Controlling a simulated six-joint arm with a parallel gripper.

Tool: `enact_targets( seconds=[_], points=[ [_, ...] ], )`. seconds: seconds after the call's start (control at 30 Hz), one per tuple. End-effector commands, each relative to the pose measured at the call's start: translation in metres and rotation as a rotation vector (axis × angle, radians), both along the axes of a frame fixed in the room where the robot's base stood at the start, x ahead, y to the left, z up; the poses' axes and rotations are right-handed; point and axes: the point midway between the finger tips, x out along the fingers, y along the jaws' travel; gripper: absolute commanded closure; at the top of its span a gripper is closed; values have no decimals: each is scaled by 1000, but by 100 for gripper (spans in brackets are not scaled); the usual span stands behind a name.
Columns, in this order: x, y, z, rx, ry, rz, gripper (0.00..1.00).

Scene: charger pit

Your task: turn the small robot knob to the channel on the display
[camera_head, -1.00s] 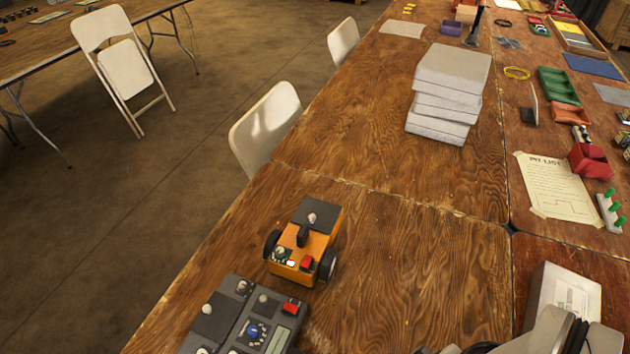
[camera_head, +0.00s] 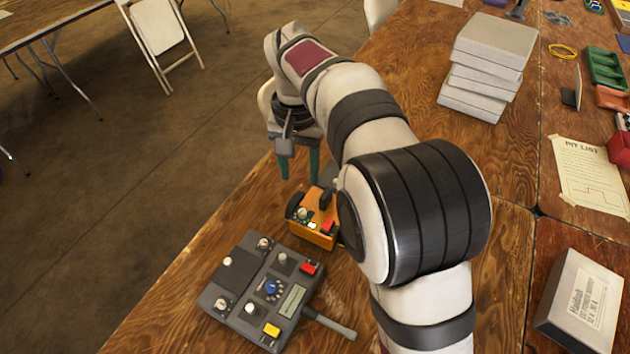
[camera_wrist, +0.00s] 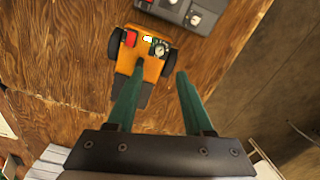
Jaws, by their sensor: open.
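The small orange robot (camera_head: 316,232) stands on the wooden table, partly hidden by my arm in the head view. Its small pale knob (camera_head: 303,213) sits on its top near a red button; the knob (camera_wrist: 160,48) also shows in the wrist view. The grey control box (camera_head: 262,290) with a blue dial lies in front of the robot; its small display (camera_head: 293,300) is too small to read. My gripper (camera_head: 299,167) points down, open and empty, above the far side of the robot. In the wrist view its green fingers (camera_wrist: 160,75) are apart, short of the knob.
A stack of grey boxes (camera_head: 487,65) stands farther back on the table. A labelled box (camera_head: 582,300) is at the right, beside a pit list (camera_head: 590,175). A grey handle (camera_head: 330,322) lies by the control box. The table's left edge is close to the robot.

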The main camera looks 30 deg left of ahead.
Motion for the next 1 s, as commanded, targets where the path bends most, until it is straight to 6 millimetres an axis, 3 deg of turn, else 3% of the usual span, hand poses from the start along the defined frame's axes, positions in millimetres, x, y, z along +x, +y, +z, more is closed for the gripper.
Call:
enact_targets(
  seconds=[0.2,0.4,0.57,0.8,1.0],
  points=[
    [-1,-1,-66,-2,4,-1,48],
    [0,-1,-104,-1,2,-3,48],
    [0,-1,-115,1,0,-2,48],
    [0,-1,-116,1,-1,-2,48],
    [0,-1,-116,1,-1,-2,82]
  ],
)
